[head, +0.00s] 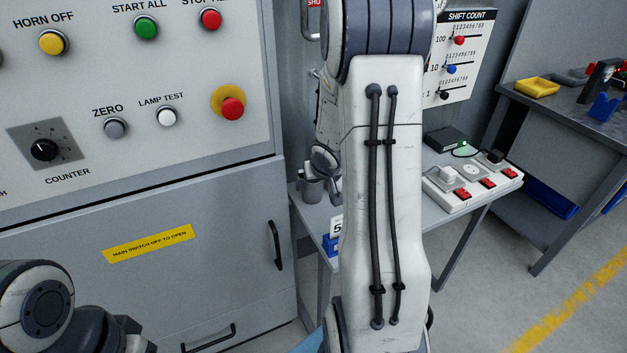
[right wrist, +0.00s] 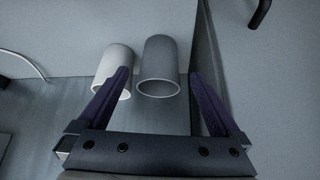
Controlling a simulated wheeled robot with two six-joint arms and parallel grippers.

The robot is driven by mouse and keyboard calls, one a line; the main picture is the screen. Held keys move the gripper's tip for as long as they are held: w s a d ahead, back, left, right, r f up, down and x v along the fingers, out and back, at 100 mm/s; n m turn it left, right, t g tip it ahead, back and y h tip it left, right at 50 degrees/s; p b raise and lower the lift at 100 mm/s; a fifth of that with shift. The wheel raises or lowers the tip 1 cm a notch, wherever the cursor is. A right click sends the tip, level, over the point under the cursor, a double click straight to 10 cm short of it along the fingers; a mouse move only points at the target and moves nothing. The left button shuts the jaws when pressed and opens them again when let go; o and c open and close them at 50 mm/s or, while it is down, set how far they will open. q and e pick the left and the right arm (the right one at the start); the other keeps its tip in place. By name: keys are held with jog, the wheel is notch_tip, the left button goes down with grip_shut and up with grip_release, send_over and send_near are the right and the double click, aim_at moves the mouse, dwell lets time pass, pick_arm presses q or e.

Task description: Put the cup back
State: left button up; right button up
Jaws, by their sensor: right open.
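The right wrist view shows two cylinders that look like cups, a grey one (right wrist: 158,58) and a white one (right wrist: 116,62), side by side. Their round ends face the bottom of the picture. My right gripper (right wrist: 158,71) is open. The grey cup appears in the gap between its fingers, and I see no grip on it. The left finger overlaps part of the white cup. My right arm hides much of that table. My left gripper is out of view.
The control cabinet (head: 190,265) with its door handles borders the small table on the left. A power strip (head: 470,187) and a dark box (head: 445,140) lie on the table's right part. A workbench (head: 570,108) with a yellow tray (head: 537,87) stands farther right.

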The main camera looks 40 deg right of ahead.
jog(key=s+a+r+n+g+y+p, duration=0.1)
jog(key=s+a+r+n, duration=0.15)
jog(key=a, duration=0.55)
jog(key=s+a+r+n, duration=0.2)
jog(key=a+r, duration=0.1)
jog(key=a, duration=0.5)
jog(key=s+a+r+n+g+y+p, duration=0.1)
jog(key=s+a+r+n, duration=0.15)
jog(key=a, duration=0.55)
jog(key=s+a+r+n+g, duration=0.1)
jog(key=s+a+n+g, duration=0.1)
jog(key=s+a, duration=0.4)
jog(key=s+a+r+n+g+y, duration=0.1)
jog(key=s+a+n+g, duration=0.1)
jog(key=s+a, duration=0.4)
jog(key=s+n, duration=0.1)
jog(key=s, duration=0.4)
jog(key=shift+a+r+y, duration=0.15)
jog(key=shift+r+y, duration=0.15)
jog(key=shift+r, duration=0.1)
jog(key=shift+s, duration=0.1)
